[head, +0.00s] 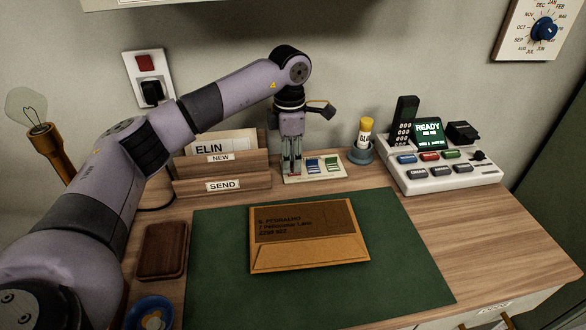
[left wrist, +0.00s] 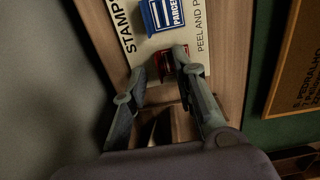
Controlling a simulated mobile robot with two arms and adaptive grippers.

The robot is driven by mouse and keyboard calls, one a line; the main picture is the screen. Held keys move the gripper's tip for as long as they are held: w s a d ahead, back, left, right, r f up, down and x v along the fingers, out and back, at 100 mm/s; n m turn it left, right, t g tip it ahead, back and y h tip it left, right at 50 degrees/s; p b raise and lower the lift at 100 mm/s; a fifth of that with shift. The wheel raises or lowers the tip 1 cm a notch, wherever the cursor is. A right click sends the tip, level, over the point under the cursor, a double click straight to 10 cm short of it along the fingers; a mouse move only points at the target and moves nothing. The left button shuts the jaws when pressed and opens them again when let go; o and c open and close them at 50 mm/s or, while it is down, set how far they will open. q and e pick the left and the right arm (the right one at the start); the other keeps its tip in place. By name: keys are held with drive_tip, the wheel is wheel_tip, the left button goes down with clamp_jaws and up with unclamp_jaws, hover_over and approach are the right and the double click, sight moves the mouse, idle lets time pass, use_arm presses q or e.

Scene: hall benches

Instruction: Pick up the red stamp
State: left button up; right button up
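The red stamp (left wrist: 167,62) lies at the end of the stamp card, beside the blue parcel stamp (left wrist: 163,14). In the head view it is mostly hidden by my left gripper (head: 292,170), which points down at the left part of the stamp card (head: 304,178). In the left wrist view the fingers of my left gripper (left wrist: 160,66) are apart, with the red stamp showing between and just beyond their tips. The right fingertip covers part of it. I cannot tell whether the fingers touch it. My right gripper is not in view.
A wooden letter rack (head: 222,172) stands left of the gripper. A glue stick (head: 365,131) in a holder and a button console (head: 440,172) stand to the right. A brown envelope (head: 307,257) lies on the green mat (head: 405,280) in front.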

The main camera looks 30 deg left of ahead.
use_arm(q)
clamp_jaws()
drive_tip(key=shift+r, duration=0.1)
idle(0.4)
